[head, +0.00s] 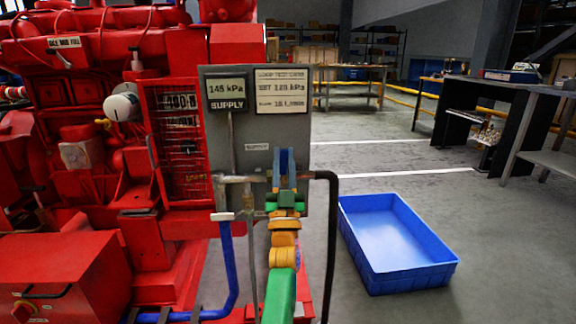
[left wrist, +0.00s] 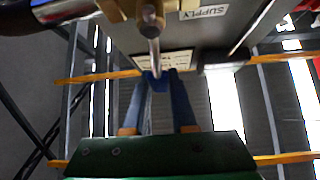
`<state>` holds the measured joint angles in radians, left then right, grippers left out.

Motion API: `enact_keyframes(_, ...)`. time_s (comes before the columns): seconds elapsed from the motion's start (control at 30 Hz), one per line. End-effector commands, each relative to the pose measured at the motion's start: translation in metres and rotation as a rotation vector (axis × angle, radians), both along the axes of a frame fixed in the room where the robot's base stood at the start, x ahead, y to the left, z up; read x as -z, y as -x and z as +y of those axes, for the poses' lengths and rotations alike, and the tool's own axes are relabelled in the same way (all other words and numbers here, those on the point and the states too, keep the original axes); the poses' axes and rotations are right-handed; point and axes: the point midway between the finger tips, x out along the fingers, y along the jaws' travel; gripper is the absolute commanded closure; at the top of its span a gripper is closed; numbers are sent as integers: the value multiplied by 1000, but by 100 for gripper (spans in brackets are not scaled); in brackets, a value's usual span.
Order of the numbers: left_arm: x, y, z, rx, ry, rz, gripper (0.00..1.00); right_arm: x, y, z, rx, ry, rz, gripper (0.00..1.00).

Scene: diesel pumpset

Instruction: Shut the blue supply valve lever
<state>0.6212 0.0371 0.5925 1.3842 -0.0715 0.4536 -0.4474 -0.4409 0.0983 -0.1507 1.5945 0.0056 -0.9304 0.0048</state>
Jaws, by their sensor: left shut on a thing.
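My left gripper (head: 284,162) is in front of the grey panel (head: 298,126), beside the metal supply pipe fitting (head: 240,179). In the left wrist view, its two blue fingers (left wrist: 159,100) are closed around the blue end of the supply valve lever (left wrist: 155,77). A metal rod runs from that end up to the valve fitting (left wrist: 149,18). In the head view the gripper hides most of the lever, so its exact angle is hard to tell. A small supply label (head: 257,147) is above the fitting. My right gripper is not in view.
The supply display (head: 227,91) reads about 145 kPa, beside a test card (head: 281,91). The red engine (head: 185,180) fills the left. A black pipe (head: 331,230) and a blue hose (head: 228,265) flank my arm. A blue bin (head: 362,250) is on the floor to the right.

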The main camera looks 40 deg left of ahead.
Motion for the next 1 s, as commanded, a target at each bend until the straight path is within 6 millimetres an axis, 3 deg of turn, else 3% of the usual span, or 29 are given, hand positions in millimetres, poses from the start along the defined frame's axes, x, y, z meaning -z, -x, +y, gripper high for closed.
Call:
enact_keyframes(0.63,-1,2,2,0,28,-34,100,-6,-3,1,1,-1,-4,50)
enact_keyframes(0.67,-1,2,2,0,28,-34,67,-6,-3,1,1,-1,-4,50)
enact_keyframes(0.73,-1,2,2,-1,27,-33,48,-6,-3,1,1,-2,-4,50)
enact_keyframes(0.77,-1,2,2,0,27,-33,45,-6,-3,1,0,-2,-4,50)
enact_keyframes(1.0,-1,2,2,0,28,-32,45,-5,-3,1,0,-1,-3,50)
